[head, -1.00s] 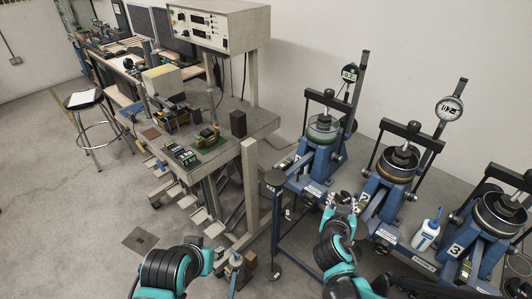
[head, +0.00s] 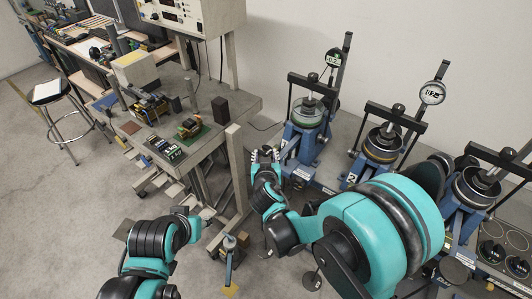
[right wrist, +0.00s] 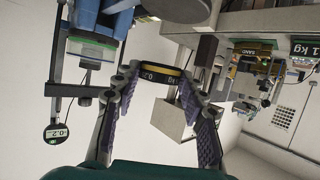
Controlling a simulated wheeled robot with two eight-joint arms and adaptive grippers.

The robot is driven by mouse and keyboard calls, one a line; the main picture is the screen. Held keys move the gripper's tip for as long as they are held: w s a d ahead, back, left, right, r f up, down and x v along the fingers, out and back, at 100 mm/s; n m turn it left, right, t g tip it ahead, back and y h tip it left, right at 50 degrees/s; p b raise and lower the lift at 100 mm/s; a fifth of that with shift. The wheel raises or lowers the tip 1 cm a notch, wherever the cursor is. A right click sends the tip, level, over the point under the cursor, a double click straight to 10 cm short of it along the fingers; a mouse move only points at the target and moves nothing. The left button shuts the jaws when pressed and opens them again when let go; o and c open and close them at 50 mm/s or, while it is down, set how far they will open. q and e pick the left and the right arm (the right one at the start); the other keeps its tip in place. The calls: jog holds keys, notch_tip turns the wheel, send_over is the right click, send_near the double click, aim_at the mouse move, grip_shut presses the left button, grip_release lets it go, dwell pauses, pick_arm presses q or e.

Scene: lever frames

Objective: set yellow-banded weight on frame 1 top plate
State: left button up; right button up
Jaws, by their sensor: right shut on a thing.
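My right gripper (head: 264,155) is shut on a dark weight with a yellow band (right wrist: 161,75). In the right wrist view the weight sits between the fingertips, with part of a kg label showing. Frame 1 is the leftmost blue lever frame (head: 301,142), with a clear cylinder (head: 307,110), a black crossbar and a dial gauge. My right gripper is left of and in front of it, apart from its cylinder. Frame 1 also shows upside down at the left of the right wrist view (right wrist: 95,22). My left gripper (head: 187,212) is low before the bench; its fingers are too small to read.
Frame 2 (head: 378,148) and frame 3 (head: 470,195) stand to the right, partly behind my right arm. A bench (head: 240,108) with an instrument box (head: 190,15) and several small items stands left of my right gripper. A stool (head: 47,92) is far left.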

jog(key=shift+w+f+b, duration=0.1)
jog(key=shift+f+b, duration=0.2)
jog(key=shift+f, duration=0.25)
jog(key=shift+f+b, duration=0.35)
jog(key=shift+f, duration=0.1)
jog(key=shift+f+b, duration=1.2)
jog(key=shift+f, duration=0.65)
jog(key=shift+f+b, duration=0.3)
jog(key=shift+b, duration=0.3)
jog(key=o, duration=1.3)
jog(key=shift+o, duration=0.2)
